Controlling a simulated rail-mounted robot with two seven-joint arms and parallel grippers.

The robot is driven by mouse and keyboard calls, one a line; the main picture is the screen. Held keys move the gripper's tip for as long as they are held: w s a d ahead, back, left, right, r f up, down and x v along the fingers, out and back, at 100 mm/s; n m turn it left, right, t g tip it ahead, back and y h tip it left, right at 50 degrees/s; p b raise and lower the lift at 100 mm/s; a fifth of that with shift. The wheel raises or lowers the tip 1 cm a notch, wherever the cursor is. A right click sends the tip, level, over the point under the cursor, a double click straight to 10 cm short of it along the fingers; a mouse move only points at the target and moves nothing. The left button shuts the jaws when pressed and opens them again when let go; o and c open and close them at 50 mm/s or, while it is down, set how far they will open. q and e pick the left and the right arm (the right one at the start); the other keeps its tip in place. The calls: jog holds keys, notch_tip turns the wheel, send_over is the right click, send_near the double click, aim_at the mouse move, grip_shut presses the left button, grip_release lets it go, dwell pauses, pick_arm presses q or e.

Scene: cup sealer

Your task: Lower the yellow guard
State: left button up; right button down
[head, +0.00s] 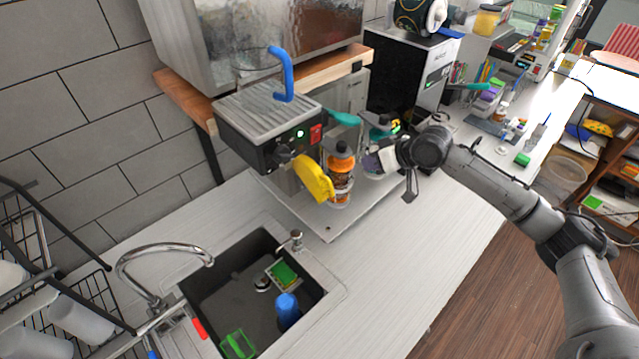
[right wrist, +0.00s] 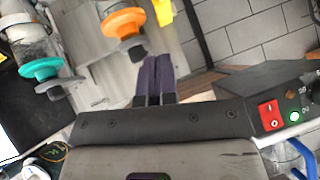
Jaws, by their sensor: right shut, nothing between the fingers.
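The yellow guard (head: 314,178) is a curved piece at the front of the cup sealer (head: 265,115), hanging in front of and beside a jar with an orange top (head: 341,164). A part of the guard shows at the top edge of the right wrist view (right wrist: 163,12). My right gripper (head: 374,163) is to the right of the guard and the orange-topped jar, apart from the guard. Its dark purple fingers (right wrist: 155,78) are together with nothing between them. My left gripper is not in view.
The sealer has a red switch (head: 316,133) and a blue handle (head: 283,76). A teal-topped container (right wrist: 42,68) stands beside the orange-topped jar. A sink (head: 250,290) lies in front, and the white counter (head: 430,235) to its right is clear.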

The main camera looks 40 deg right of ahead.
jog(key=p, duration=0.3)
send_near(314, 175)
jog(key=d, duration=0.1)
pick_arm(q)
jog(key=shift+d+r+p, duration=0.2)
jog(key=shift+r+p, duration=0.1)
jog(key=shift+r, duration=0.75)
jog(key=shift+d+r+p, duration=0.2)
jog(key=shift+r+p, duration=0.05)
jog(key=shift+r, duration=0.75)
pick_arm(e)
jog(key=shift+m+t, duration=0.3)
jog(key=shift+w+a+f, duration=0.1)
jog(key=shift+w+f, duration=0.1)
jog(key=shift+f, duration=0.45)
jog(key=shift+w+a+f, duration=0.15)
jog(key=shift+f, duration=0.5)
jog(key=shift+w+a+f, duration=0.1)
jog(key=shift+w+f, duration=0.1)
jog(key=shift+f, duration=0.5)
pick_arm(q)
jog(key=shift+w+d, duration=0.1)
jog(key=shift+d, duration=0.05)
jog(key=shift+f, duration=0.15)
pick_arm(e)
jog(key=shift+f, duration=0.1)
